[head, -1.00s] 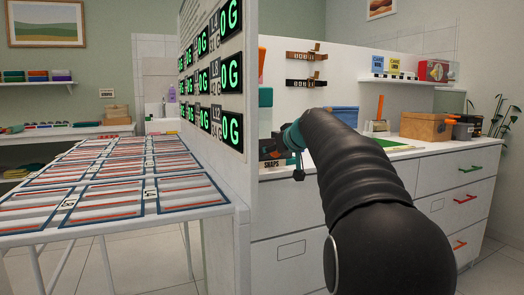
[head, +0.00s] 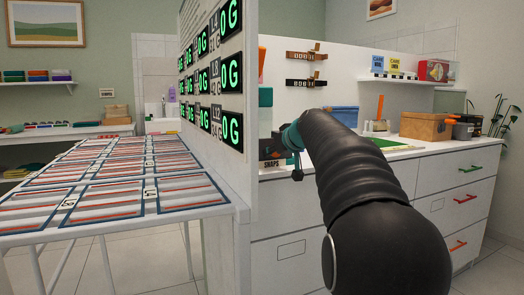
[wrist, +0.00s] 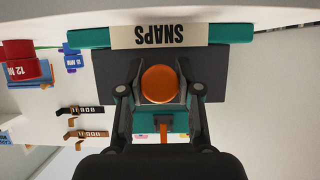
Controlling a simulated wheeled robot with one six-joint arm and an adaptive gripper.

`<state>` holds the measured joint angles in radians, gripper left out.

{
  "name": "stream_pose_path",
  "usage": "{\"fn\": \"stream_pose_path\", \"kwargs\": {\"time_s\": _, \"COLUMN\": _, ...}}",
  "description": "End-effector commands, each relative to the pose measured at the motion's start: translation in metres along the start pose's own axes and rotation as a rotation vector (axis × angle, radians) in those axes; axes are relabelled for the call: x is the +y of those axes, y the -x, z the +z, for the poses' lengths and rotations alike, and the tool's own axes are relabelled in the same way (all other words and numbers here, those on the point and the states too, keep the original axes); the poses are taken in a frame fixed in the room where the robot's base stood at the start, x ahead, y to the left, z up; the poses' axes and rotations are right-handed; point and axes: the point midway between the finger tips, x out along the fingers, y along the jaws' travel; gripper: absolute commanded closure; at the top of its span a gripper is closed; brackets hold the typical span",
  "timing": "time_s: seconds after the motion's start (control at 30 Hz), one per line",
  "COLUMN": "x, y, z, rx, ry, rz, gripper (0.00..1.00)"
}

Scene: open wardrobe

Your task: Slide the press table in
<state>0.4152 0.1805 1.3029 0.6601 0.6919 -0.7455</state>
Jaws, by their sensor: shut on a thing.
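The press stands at the near left end of the white counter in the head view, with a teal upper part (head: 265,97) and a SNAPS label (head: 271,163) at its foot. In the wrist view, which is upside down, the SNAPS label (wrist: 160,35) sits on a teal bar beside a dark flat plate (wrist: 108,78). I cannot tell exactly which part is the press table. An orange round knob (wrist: 160,84) lies between the fingers of my gripper (wrist: 160,92), which is shut on it. In the head view my gripper (head: 293,158) is partly hidden by my arm.
A white panel with green digital readouts (head: 215,60) stands close on the left, beside a rack table (head: 110,228). On the counter stand a blue box (head: 342,117) and a wooden box (head: 425,126). Drawers (head: 455,200) lie below. Two small racks (head: 305,83) hang behind.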

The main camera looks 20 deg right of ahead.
Motion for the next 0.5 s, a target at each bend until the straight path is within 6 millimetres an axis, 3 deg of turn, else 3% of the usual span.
{"fn": "stream_pose_path", "kwargs": {"time_s": 0.5, "x": 0.0, "y": -0.019, "z": -0.01, "rx": -0.002, "ry": 0.0, "rz": -0.001, "gripper": 0.94}}
